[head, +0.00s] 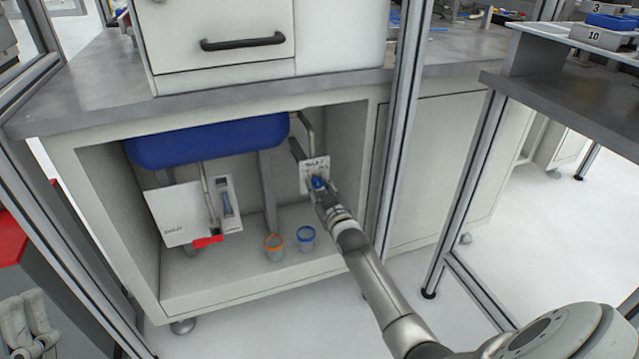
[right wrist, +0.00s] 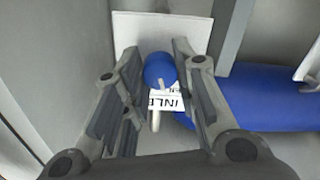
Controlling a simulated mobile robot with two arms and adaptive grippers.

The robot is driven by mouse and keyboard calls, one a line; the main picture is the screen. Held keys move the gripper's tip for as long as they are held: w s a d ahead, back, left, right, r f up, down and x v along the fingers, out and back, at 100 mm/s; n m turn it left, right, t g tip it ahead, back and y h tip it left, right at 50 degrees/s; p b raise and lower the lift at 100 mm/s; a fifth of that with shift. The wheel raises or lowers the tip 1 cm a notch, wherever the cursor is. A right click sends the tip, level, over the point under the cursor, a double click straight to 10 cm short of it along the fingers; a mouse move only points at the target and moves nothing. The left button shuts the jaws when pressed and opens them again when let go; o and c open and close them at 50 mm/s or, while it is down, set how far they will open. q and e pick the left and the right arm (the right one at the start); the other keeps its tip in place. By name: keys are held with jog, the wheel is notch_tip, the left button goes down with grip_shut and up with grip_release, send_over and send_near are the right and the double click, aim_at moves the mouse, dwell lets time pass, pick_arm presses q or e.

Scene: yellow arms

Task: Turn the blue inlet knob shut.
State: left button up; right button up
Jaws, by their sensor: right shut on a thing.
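The blue inlet knob (head: 319,183) is in front of a white label plate (head: 312,170) inside the open cabinet, at its right side. In the right wrist view the knob (right wrist: 158,68) is a rounded blue cap, with a tag reading "INLE..." (right wrist: 167,99) below it. My right gripper (head: 318,190) reaches into the cabinet and is shut on the knob. In the right wrist view its two dark fingers (right wrist: 159,75) stand on either side of the knob. The fingers partly hide the knob in the head view.
A blue tank (head: 207,141) hangs at the top of the cabinet, with a red-handled valve (head: 208,241) below. An orange-rimmed cup (head: 274,247) and a blue-rimmed cup (head: 306,239) stand on the cabinet floor. A metal frame post (head: 399,130) rises close to my right arm.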

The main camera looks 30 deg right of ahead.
jog(key=m, duration=0.1)
jog(key=m+p, duration=0.1)
jog(key=shift+r+m+p, duration=0.2)
jog(key=shift+m+p, duration=0.1)
jog(key=m+p, duration=0.1)
jog(key=m, duration=0.5)
jog(key=shift+f+m+p, duration=0.1)
jog(key=shift+m+p, duration=0.25)
jog(key=shift+m, duration=0.05)
pick_arm(q)
jog(key=w+f+g+y, duration=0.1)
jog(key=w+f+g, duration=0.2)
jog(key=f, duration=0.4)
jog(key=w+f+g+y, duration=0.2)
jog(key=w+f+g, duration=0.1)
jog(key=f+g, duration=0.3)
jog(key=shift+a+f+g+y, duration=0.2)
jog(key=shift+f+g+y, duration=0.1)
jog(key=shift+f, duration=0.4)
pick_arm(e)
jog(key=shift+m, duration=1.2)
jog(key=shift+d+m, duration=0.1)
jog(key=shift+m, duration=0.2)
jog(key=o, duration=0.9)
jog(key=shift+o, duration=0.7)
